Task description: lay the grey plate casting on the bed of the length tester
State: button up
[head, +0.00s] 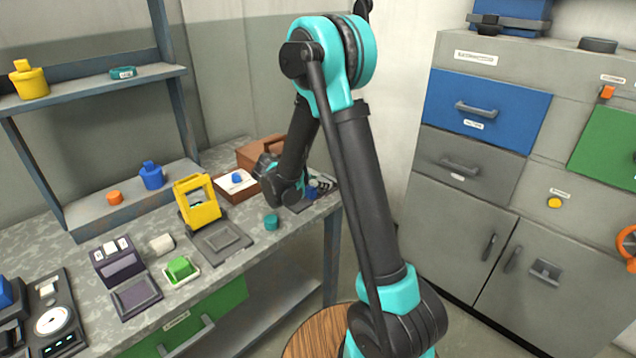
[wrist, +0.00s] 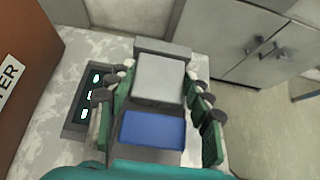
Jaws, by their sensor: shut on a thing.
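My gripper (wrist: 158,72) has its fingers on either side of the grey plate casting (wrist: 158,82), which shows as a pale grey block between the fingertips in the wrist view. The length tester (wrist: 163,47) lies below, a dark grey bed with a raised end and a blue block (wrist: 153,129) nearer the wrist. Whether the plate touches the bed is hard to tell. In the head view, my gripper (head: 282,188) is low at the right end of the bench. A blue part of the tester (head: 312,191) shows just right of it; the plate is hidden there.
A panel with lit green marks (wrist: 91,92) lies left of the fingers, beside a brown labelled box (wrist: 28,75). On the bench (head: 215,285) are a yellow frame device (head: 199,203), a teal piece (head: 271,222) and a green block (head: 180,268). Cabinets stand at right.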

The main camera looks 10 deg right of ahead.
jog(key=o, duration=1.5)
